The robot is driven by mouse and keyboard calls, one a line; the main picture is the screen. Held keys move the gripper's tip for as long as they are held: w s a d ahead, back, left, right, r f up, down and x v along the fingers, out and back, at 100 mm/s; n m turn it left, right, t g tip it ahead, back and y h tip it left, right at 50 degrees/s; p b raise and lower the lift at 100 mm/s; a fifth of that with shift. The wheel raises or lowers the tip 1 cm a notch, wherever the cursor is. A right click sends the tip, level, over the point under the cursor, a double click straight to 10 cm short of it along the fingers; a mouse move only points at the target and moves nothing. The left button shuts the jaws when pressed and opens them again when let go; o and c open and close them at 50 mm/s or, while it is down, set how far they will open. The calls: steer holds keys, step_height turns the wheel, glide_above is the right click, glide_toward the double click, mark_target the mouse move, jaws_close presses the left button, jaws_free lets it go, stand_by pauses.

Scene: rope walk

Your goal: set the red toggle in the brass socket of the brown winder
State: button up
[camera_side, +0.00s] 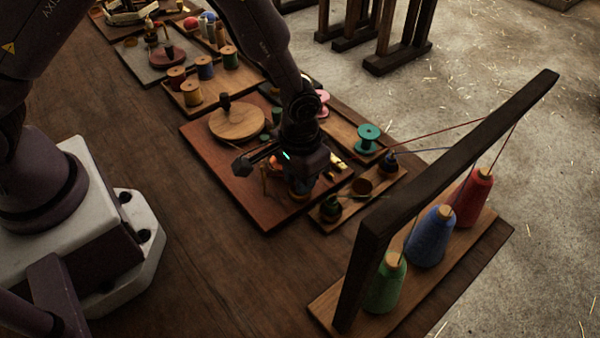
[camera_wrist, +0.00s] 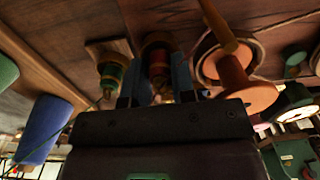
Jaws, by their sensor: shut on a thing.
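In the wrist view my gripper (camera_wrist: 156,82) is shut on the red toggle (camera_wrist: 157,56), a dark red piece with a brass-coloured end, between the two fingers. In the side view my gripper (camera_side: 303,190) is low over the front right of the reddish-brown board (camera_side: 215,155), and hides most of the toggle. I cannot tell whether the toggle touches a socket. I cannot pick out the brown winder or its brass socket for certain. An orange flanged piece (camera_wrist: 237,82) with a bar is beside the gripper in the wrist view.
A narrow stand right of my gripper bears a green piece (camera_side: 330,208), a brown cup (camera_side: 362,187) and a blue-topped piece (camera_side: 388,160). Beyond is a dark frame (camera_side: 450,155) with green, blue and red cones (camera_side: 472,197). Threads run from it. Bare table lies front left.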

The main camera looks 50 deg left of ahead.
steer(key=shift+f, duration=0.1)
stand_by(0.3)
steer(key=o, duration=0.8)
steer(key=shift+c, duration=0.2)
steer(key=shift+o, duration=0.3)
steer(key=shift+c, duration=0.3)
steer(key=shift+o, duration=1.1)
steer(key=shift+a, duration=0.15)
steer(key=shift+a, duration=0.1)
steer(key=shift+c, duration=0.4)
